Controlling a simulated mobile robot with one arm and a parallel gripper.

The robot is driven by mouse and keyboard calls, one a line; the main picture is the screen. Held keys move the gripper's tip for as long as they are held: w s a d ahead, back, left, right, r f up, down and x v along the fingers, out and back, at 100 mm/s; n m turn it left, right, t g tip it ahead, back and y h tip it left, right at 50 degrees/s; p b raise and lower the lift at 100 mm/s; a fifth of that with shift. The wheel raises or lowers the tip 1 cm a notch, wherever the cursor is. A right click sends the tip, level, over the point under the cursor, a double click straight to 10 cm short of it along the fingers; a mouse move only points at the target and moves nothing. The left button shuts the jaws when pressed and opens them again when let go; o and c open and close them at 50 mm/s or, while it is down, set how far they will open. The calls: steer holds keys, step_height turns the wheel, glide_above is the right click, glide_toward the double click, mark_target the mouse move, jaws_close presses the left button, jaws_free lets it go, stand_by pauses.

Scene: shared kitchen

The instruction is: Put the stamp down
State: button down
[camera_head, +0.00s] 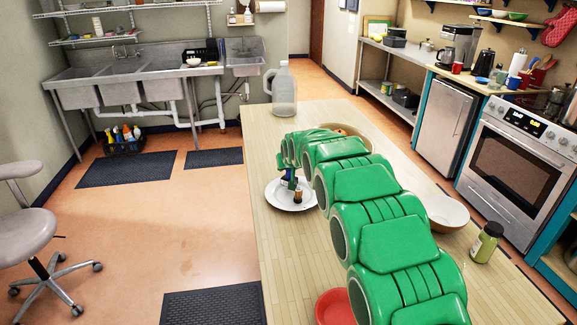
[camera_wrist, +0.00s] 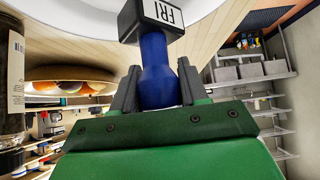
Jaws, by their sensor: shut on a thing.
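The stamp has a blue handle and a dark head with a white face reading "FRI"; it shows in the wrist view (camera_wrist: 155,62). My gripper (camera_wrist: 157,72) is shut on the blue handle, one finger on each side. In the head view my green arm reaches over the wooden table (camera_head: 262,150), and my gripper (camera_head: 288,178) is over or beside a white plate (camera_head: 278,201). My arm partly hides it there, and I cannot tell whether the stamp touches anything. A small brown and dark item (camera_head: 298,195) shows at the plate.
A translucent jug (camera_head: 284,92) stands at the table's far end. A wooden bowl (camera_head: 352,130), partly behind my arm, a pale bowl (camera_head: 447,212), a green jar (camera_head: 486,243) and a red bowl (camera_head: 334,308) are also on the table. The far left tabletop is clear.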

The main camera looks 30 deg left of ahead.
steer(key=shift+f, duration=0.4)
steer(key=c, duration=0.6)
jaws_free()
steer(key=shift+r, duration=0.15)
steer(key=shift+r, duration=0.65)
steer(key=shift+v, duration=5.9)
steer(key=shift+f, duration=0.1)
